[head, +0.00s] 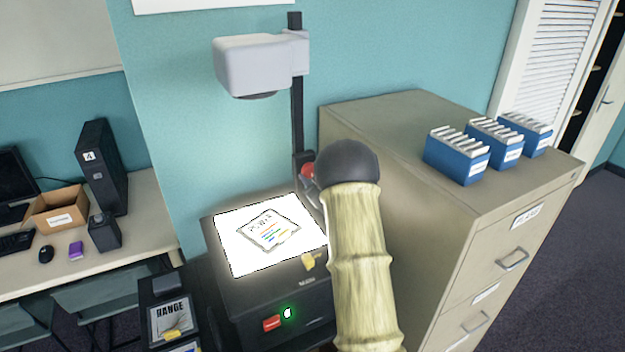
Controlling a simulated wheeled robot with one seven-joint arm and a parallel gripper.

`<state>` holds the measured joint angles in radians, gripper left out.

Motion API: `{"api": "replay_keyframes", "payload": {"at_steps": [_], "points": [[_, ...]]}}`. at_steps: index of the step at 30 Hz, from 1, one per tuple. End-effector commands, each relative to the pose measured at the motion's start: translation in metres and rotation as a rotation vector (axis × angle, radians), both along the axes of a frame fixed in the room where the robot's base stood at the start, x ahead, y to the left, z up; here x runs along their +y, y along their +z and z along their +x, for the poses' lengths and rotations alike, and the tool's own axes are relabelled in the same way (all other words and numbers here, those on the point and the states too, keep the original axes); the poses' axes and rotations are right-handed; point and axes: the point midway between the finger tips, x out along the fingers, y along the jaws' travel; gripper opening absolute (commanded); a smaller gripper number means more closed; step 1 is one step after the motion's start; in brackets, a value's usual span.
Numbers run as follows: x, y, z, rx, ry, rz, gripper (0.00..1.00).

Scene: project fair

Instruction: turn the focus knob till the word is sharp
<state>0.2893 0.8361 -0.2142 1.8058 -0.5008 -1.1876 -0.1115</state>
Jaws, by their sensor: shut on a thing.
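The overhead projector (270,300) stands with its stage lit white and a printed sheet (268,232) lying on it. Its pale head (255,65) sits high on a dark upright post (297,115). The red focus knob (307,171) shows low on the post, partly covered. My gripper (314,188) is at the knob and shut on it, mostly hidden behind my own arm. The projected word is not in view; only the lower edge of a white panel (200,4) shows on the wall, so its sharpness cannot be told.
A beige filing cabinet (400,120) with blue file boxes (456,160) stands close at the right. A desk (140,210) with a computer tower (100,165) and an open box (60,207) is at the left. A red switch (271,323) and a green light are on the projector's front.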

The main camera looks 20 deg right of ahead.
Motion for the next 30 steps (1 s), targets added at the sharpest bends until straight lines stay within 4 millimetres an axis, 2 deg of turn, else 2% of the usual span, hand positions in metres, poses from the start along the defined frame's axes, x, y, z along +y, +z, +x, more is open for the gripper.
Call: {"api": "replay_keyframes", "payload": {"at_steps": [6,7,9,10,22,26,30], "points": [[0.000,0.000,0.000,0.001,0.001,0.001,0.20],[0.000,0.000,0.000,0.001,0.001,0.001,0.49],[0.000,0.000,0.000,0.001,0.001,0.001,0.63],[0.000,0.000,0.000,0.001,0.001,0.001,0.65],[0.000,-0.001,-0.005,0.000,0.000,0.002,0.65],[-0.001,-0.002,-0.019,0.000,-0.001,0.002,0.65],[-0.002,-0.003,-0.041,0.001,-0.002,0.002,0.65]]}}
